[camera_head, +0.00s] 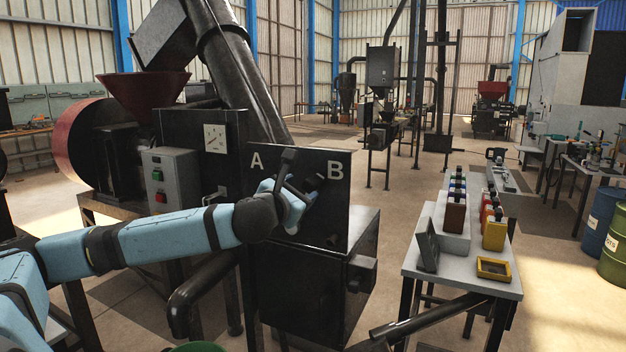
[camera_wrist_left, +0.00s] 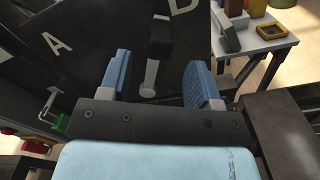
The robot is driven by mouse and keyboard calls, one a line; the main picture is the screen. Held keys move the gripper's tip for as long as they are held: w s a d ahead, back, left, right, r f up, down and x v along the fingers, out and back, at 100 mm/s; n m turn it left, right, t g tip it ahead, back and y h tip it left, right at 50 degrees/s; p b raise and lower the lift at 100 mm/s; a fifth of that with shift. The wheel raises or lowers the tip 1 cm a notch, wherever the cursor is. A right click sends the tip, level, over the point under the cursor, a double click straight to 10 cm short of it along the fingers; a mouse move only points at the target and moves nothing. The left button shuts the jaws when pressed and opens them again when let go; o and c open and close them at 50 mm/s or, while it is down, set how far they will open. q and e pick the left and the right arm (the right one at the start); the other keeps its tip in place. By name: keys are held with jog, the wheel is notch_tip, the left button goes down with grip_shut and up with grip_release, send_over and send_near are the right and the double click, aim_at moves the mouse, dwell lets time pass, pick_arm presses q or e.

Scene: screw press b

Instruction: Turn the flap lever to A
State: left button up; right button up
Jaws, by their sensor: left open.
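My right gripper is out of view.
A grey control box (camera_head: 170,180) with buttons stands left of the panel. A table (camera_head: 462,275) with several bottles and a yellow tray (camera_head: 493,268) stands to the right. A dark pipe (camera_head: 425,318) lies low in front. Open floor lies behind the table.

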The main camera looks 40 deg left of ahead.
aim_at(308, 185)
pick_arm(q)
jog(key=x, duration=0.7)
jog(key=shift+w+p, duration=0.15)
jog(key=shift+p, duration=0.2)
grip_shut()
